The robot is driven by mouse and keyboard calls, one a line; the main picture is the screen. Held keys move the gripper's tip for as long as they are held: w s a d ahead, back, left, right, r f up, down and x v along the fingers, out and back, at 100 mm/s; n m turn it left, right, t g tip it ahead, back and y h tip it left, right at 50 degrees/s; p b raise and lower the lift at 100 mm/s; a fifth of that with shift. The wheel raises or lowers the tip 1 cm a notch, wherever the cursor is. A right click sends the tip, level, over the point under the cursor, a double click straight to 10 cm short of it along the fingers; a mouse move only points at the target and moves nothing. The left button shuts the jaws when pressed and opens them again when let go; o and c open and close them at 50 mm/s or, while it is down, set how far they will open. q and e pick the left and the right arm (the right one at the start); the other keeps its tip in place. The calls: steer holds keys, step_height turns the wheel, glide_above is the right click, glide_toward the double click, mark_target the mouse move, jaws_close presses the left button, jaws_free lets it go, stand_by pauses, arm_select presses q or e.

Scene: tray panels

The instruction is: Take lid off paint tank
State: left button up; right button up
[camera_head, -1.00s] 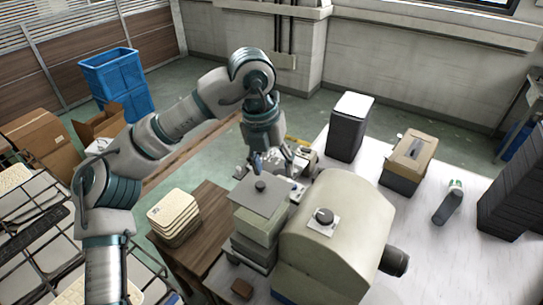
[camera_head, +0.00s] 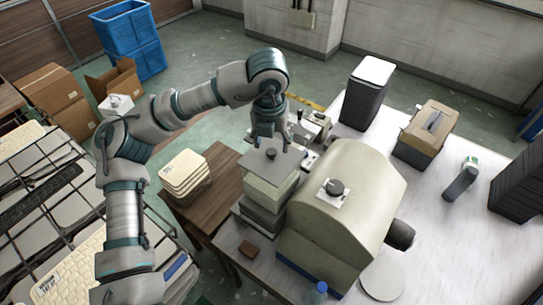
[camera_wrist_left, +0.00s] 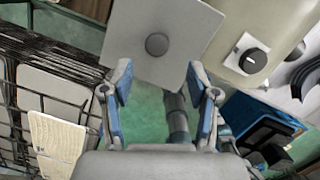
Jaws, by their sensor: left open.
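The paint tank (camera_head: 268,193) is a pale box standing on the table beside the large beige machine. Its lid (camera_head: 256,164) is a flat grey square plate with a dark round knob (camera_head: 271,154) in the middle, and it lies on top of the tank. My left gripper (camera_head: 270,143) is open and points down close to the knob, near the lid's far side. In the left wrist view the lid (camera_wrist_left: 190,25) and knob (camera_wrist_left: 157,44) show just beyond the two open fingers (camera_wrist_left: 158,78). Nothing is between the fingers. My right gripper is not in view.
The beige machine (camera_head: 355,190) with its own dark knob stands close right of the tank. Small equipment (camera_head: 315,122) sits behind the tank. A stack of cream panels (camera_head: 185,174) is on the wooden table at left.

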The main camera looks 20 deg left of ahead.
mark_target(271, 151)
arm_select(q)
steer(key=shift+w+a+f+p, duration=0.1)
steer(key=shift+f+p, duration=0.2)
steer(key=shift+f, duration=0.05)
steer(key=f, duration=0.1)
steer(key=w+f+p, duration=0.1)
steer(key=f, duration=0.1)
steer(key=shift+w+a+f, duration=0.15)
steer(key=shift+w+f, duration=0.05)
steer(key=shift+f, duration=0.1)
steer(key=shift+w+f, duration=0.1)
steer(key=shift+f, duration=0.25)
steer(key=shift+c, duration=1)
jaws_close()
